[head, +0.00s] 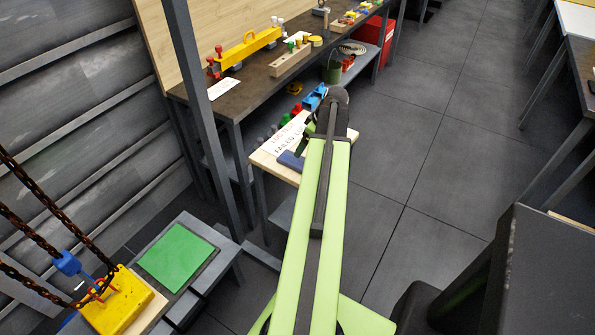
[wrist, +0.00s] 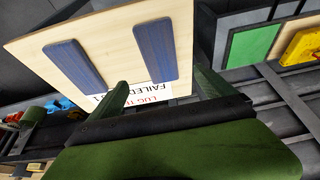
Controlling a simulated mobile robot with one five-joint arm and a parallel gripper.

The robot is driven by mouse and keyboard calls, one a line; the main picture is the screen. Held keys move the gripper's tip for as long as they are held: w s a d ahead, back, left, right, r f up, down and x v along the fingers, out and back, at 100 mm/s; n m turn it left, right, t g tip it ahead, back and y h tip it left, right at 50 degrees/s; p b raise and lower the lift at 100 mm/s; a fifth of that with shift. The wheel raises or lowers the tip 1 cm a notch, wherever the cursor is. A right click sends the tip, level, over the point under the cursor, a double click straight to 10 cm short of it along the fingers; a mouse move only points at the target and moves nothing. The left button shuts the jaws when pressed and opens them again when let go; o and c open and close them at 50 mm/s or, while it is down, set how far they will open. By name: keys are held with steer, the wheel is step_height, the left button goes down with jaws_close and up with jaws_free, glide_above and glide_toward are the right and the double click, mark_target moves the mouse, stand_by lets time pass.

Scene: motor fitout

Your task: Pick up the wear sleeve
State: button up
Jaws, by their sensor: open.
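I cannot tell for certain which thing is the wear sleeve. A dark green upright cylinder (head: 333,73) on the lower shelf beyond my arm is one round part in sight, and a yellow round piece (head: 316,41) stands on the bench. My gripper (wrist: 160,92) is open, with its two green fingers apart and nothing seen between them. In the wrist view it is over the edge of a pale board (wrist: 115,32) with two blue bars (wrist: 150,50) and a printed label. In the head view my arm hides much of the gripper and part of this board (head: 262,162).
A long dark bench (head: 255,82) holds a yellow bracket (head: 249,47) and a wooden block with pegs (head: 291,62). Blue and red pieces (head: 315,97) lie near my gripper. A green mat (head: 176,257) and chained yellow block (head: 117,302) are lower left.

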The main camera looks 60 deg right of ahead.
steer(key=b, duration=0.4)
glide_above(298, 161)
steer(key=s, duration=0.2)
step_height(298, 161, down, 5)
steer(key=shift+d+f, duration=0.1)
steer(key=shift+d, duration=0.05)
steer(key=shift+w+p, duration=0.1)
steer(key=shift+p, duration=0.2)
steer(key=b+x, duration=0.5)
steer(key=shift+s+f, duration=0.25)
steer(key=shift+r, duration=0.2)
steer(key=c, duration=1.5)
steer(key=shift+r, duration=0.15)
